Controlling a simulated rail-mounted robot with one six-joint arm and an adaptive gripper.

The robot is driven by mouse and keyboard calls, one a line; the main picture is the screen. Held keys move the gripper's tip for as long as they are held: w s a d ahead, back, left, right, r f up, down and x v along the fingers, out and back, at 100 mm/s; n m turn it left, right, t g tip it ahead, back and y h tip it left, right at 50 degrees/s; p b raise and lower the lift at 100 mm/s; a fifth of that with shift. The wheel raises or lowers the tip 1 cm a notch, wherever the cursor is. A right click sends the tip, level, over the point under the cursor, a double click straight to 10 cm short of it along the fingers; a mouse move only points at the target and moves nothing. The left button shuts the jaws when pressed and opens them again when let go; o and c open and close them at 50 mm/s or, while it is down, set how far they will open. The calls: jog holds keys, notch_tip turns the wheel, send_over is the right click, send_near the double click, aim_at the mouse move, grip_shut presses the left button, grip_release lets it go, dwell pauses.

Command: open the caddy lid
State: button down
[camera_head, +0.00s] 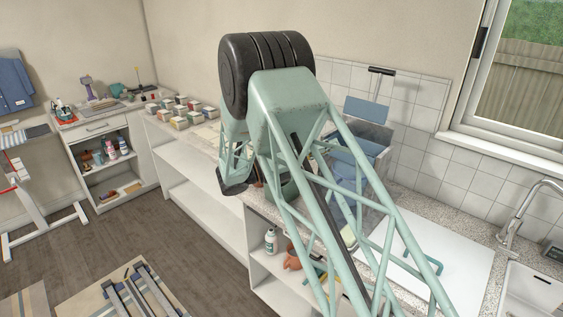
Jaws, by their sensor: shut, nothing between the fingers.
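A translucent grey-blue bin (378,142) stands on the counter against the tiled wall, partly hidden behind my arm. A blue panel (367,109) rises at its back; I cannot tell whether this is the caddy lid. I cannot pick out the caddy or a washer for certain. My green lattice arm fills the middle of the view. My gripper's fingers cannot be made out; they seem hidden behind the arm.
A white flat panel (455,262) lies in the counter at right, beside a sink (533,292) and a tap (519,215). Several small boxes (187,112) stand on the left counter. Open shelves (205,180) run below it. The wooden floor (185,250) at left is partly clear.

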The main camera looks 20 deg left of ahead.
jog(key=s+a+f+n+t+y, duration=0.3)
jog(key=a+f+n+t, duration=0.2)
jog(key=a+f, duration=0.4)
jog(key=s+a+f+n+t+y+b, duration=0.1)
jog(key=a+f+n, duration=0.6)
jog(key=a, duration=0.8)
notch_tip(320, 180, down, 3)
jog(key=s+t+y, duration=0.1)
jog(key=s+t, duration=0.1)
jog(key=t, duration=0.1)
jog(key=shift+a+n+t+y, duration=0.15)
jog(key=shift+n+t+y, duration=0.25)
jog(key=x, duration=1.4)
